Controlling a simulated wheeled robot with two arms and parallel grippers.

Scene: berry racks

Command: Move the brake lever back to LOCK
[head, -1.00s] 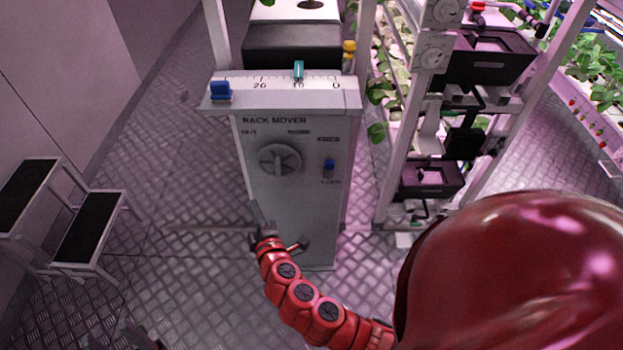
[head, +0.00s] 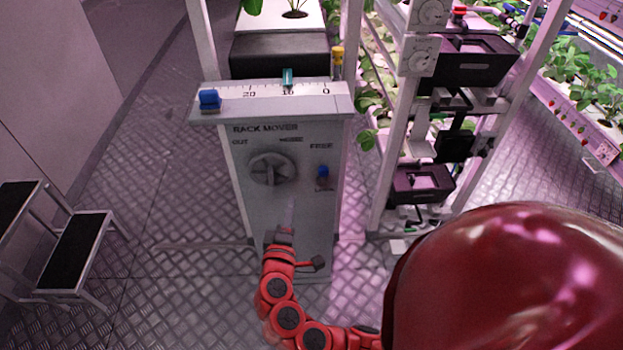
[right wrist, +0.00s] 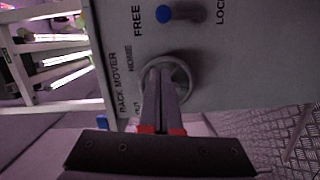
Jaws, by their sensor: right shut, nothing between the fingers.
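The brake lever is a small blue-tipped handle (head: 322,172) on the right of the rack mover panel (head: 260,212), between the labels FREE above and LOCK below. In the right wrist view the blue tip (right wrist: 164,13) is nearer the FREE label than the LOCK label. My right gripper (head: 291,200) is shut and empty, in front of the panel, below and left of the lever and apart from it. In the right wrist view its shut fingers (right wrist: 161,75) overlap the round dial. My left gripper is not in view.
The round dial (head: 272,169) sits left of the lever. A ruler ledge (head: 270,102) with a blue block (head: 209,100) and a teal pointer (head: 287,79) tops the panel. A plant rack (head: 387,190) stands close on the right; a step stool (head: 72,255) is at left.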

